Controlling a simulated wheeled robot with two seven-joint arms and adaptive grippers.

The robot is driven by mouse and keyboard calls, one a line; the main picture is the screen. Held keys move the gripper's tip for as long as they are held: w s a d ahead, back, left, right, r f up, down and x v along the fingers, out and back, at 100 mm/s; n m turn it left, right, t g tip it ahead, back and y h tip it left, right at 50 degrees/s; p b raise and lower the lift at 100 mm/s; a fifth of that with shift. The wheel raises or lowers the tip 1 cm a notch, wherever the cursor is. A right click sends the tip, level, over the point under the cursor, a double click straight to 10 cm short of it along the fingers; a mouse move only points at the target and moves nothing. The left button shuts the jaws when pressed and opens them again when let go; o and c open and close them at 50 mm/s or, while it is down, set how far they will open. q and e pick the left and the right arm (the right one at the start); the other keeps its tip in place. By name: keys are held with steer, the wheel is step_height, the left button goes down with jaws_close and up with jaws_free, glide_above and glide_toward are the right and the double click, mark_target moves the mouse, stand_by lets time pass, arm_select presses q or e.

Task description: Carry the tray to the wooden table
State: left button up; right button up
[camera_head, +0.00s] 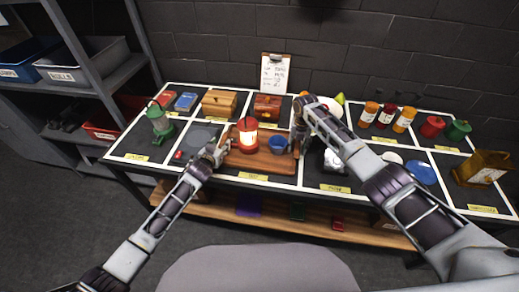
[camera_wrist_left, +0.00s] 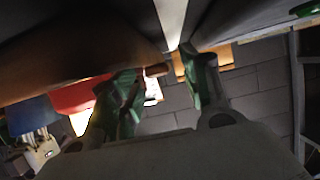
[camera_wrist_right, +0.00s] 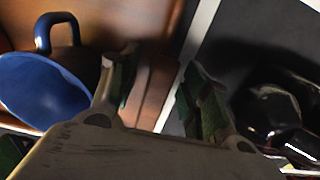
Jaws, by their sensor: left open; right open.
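The brown wooden tray (camera_head: 262,163) lies on the black-topped table, carrying a lit red lantern (camera_head: 248,134) and a blue mug (camera_head: 278,145). My left gripper (camera_head: 221,150) is open at the tray's left end. In the left wrist view my left fingers (camera_wrist_left: 165,85) are apart, with a small brown piece, probably the tray's handle, near their tips. My right gripper (camera_head: 297,143) is at the tray's right end. In the right wrist view the right fingers (camera_wrist_right: 160,85) are open around the tray's brown end handle, and the mug (camera_wrist_right: 42,90) is beside them. No separate wooden table is identifiable.
The black table (camera_head: 210,176) has white-lined, yellow-labelled compartments. A green lantern (camera_head: 160,122) stands left; wooden box (camera_head: 219,103) and red box (camera_head: 267,107) stand behind. Several bottles (camera_head: 386,115) stand right, with a brass can (camera_head: 484,168). A grey shelf rack (camera_head: 98,68) is at left.

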arm_select(q)
jaws_close()
arm_select(e)
jaws_close()
arm_select(q)
steer(key=shift+r, duration=0.15)
arm_select(e)
steer(key=shift+r, duration=0.1)
arm_select(q)
steer(key=shift+w+r+p, duration=0.1)
steer(key=shift+r+p, duration=0.15)
steer(key=shift+p, duration=0.05)
arm_select(e)
steer(key=shift+w+r, duration=0.1)
steer(key=shift+r, duration=0.15)
